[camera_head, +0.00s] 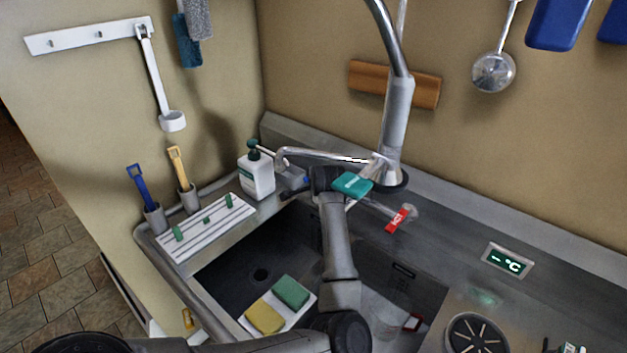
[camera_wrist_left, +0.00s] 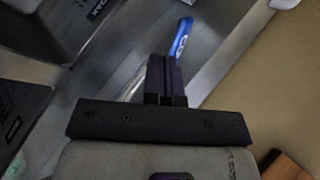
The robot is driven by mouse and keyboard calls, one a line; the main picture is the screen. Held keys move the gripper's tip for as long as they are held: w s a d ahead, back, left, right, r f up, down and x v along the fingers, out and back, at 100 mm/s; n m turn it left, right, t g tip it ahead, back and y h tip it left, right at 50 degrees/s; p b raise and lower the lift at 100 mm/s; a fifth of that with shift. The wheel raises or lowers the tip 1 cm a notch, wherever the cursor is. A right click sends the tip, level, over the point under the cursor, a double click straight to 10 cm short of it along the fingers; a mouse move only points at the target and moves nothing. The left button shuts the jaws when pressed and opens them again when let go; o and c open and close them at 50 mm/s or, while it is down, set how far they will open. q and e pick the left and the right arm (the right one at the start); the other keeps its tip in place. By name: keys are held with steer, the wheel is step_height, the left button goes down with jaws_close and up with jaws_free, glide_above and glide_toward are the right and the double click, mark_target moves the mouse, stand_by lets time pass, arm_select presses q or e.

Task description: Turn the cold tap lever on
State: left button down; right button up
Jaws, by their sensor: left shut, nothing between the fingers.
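The cold tap lever (camera_wrist_left: 181,37) has a blue grip and shows just beyond the fingertips in the left wrist view. In the head view only a small bit of blue shows beside my gripper, so most of the lever is hidden there. My left gripper (camera_wrist_left: 166,68) is shut and empty, with its fingers close to the blue grip. I cannot tell whether they touch it. The red-gripped lever (camera_head: 398,219) sits right of the tap column (camera_head: 397,120).
A soap bottle (camera_head: 257,174) stands left of the tap. My arm passes over the sink (camera_head: 230,270), where a yellow sponge (camera_head: 265,317) and a green sponge (camera_head: 291,292) lie. A clear vessel (camera_head: 386,322) is in the sink. A temperature display (camera_head: 508,260) is at right.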

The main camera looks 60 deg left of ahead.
arm_select(q)
steer(key=shift+w+a+f+p, duration=0.25)
steer(key=shift+a+f, duration=0.15)
steer(key=shift+a, duration=0.3)
steer(key=shift+w+a+f+p, duration=0.2)
steer(key=shift+a+f, duration=0.2)
steer(key=shift+a, duration=0.35)
steer(key=shift+w+a+f+p, duration=0.25)
steer(key=shift+a+f, duration=0.15)
steer(key=shift+a, duration=0.3)
arm_select(e)
steer(key=shift+d+r, duration=0.1)
steer(key=shift+r, duration=0.8)
